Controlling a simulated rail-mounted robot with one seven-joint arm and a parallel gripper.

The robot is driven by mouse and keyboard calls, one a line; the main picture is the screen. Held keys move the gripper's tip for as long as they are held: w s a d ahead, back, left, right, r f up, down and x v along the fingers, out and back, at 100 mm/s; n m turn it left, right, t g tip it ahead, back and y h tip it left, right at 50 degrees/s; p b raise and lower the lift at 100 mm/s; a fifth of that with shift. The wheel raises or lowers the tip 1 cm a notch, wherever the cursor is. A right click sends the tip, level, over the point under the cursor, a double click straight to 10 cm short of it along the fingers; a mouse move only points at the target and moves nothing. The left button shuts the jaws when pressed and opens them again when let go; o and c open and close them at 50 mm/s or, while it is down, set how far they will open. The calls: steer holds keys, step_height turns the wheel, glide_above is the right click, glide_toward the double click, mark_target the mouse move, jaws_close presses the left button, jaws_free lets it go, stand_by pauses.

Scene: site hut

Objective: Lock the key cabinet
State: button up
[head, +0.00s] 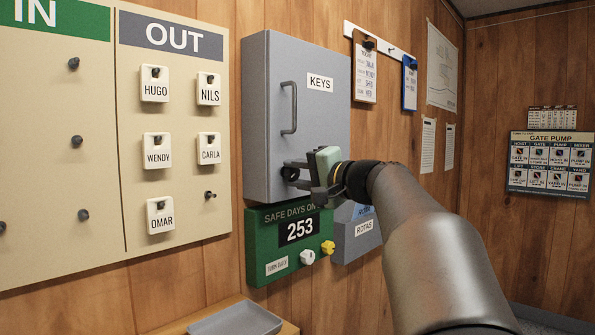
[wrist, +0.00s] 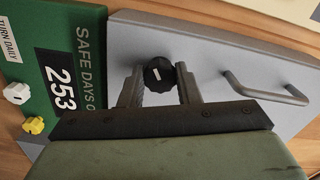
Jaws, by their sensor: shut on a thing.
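The grey key cabinet (head: 268,120) hangs on the wall with its door closed. A "KEYS" label (head: 319,83) and a bar handle (head: 289,107) are on the door. In the wrist view the cabinet door (wrist: 220,55) fills the upper right, with the handle (wrist: 265,90) to the right. A round black knob (wrist: 159,72) with a white pointer mark sits low on the door. My gripper (wrist: 160,85) has one finger on each side of this knob and is shut on it. In the head view my gripper (head: 292,173) is at the door's lower part and mostly hides the knob.
A green "SAFE DAYS" board (head: 262,245) with a white knob (head: 307,257) and a yellow knob (head: 327,247) hangs just below. A grey "ROTAS" holder (head: 358,245) is beside it. The IN/OUT tag board (head: 90,200) is left. A grey tray (head: 235,320) stands below.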

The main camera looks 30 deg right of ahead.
steer(key=m+p, duration=0.2)
steer(key=m, duration=0.4)
steer(key=shift+r+p, duration=0.1)
steer(key=shift+p, duration=0.2)
steer(key=shift+m, duration=0.3)
steer(key=o, duration=1)
steer(key=v, duration=1.7)
steer(key=shift+s+d, duration=0.15)
